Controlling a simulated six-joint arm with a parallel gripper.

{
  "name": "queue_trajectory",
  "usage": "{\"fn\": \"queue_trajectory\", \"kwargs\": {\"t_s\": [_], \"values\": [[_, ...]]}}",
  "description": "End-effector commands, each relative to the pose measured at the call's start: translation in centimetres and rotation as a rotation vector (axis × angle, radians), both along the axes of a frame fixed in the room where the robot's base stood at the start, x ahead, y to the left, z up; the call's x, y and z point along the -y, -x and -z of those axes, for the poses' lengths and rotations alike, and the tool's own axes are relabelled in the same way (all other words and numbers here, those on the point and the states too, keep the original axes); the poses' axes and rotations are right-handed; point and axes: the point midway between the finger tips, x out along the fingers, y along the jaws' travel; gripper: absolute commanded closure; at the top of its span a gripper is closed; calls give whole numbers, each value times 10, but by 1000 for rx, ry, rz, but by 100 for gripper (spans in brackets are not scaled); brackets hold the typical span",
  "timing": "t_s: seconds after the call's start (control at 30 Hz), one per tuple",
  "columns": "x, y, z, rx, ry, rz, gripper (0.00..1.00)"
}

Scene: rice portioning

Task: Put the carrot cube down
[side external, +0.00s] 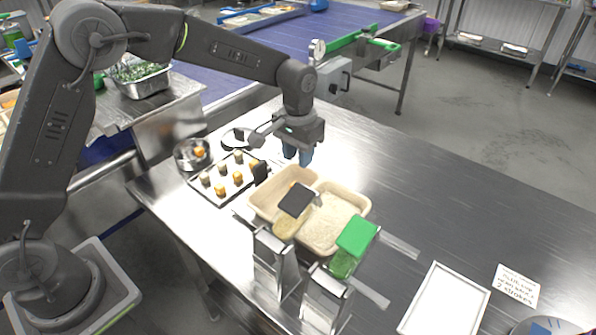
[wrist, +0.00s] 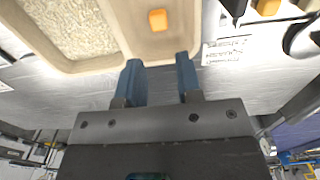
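A carrot cube (wrist: 158,19) is orange and lies in the bare compartment of the beige two-part tray (wrist: 118,34), beyond my fingertips in the wrist view. The other compartment holds white rice (wrist: 70,25). In the side view the tray (side external: 262,212) stands on the steel table, and I cannot make out the cube in it. My gripper (wrist: 160,75) has blue fingers set apart with nothing between them. In the side view my gripper (side external: 298,157) hangs above the table just behind the tray's far edge.
Dispensers with a black lid (side external: 296,200) and a green lid (side external: 357,236) stand at the tray's near side.

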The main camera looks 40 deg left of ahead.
Motion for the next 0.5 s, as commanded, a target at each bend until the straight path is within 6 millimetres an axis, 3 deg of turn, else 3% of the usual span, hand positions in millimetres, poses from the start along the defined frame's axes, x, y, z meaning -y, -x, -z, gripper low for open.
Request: {"fn": "queue_trajectory", "kwargs": {"t_s": [0.2, 0.5], "values": [[0, 0, -34, 1, 0, 0, 67], [0, 0, -45, 0, 0, 0, 67]]}}
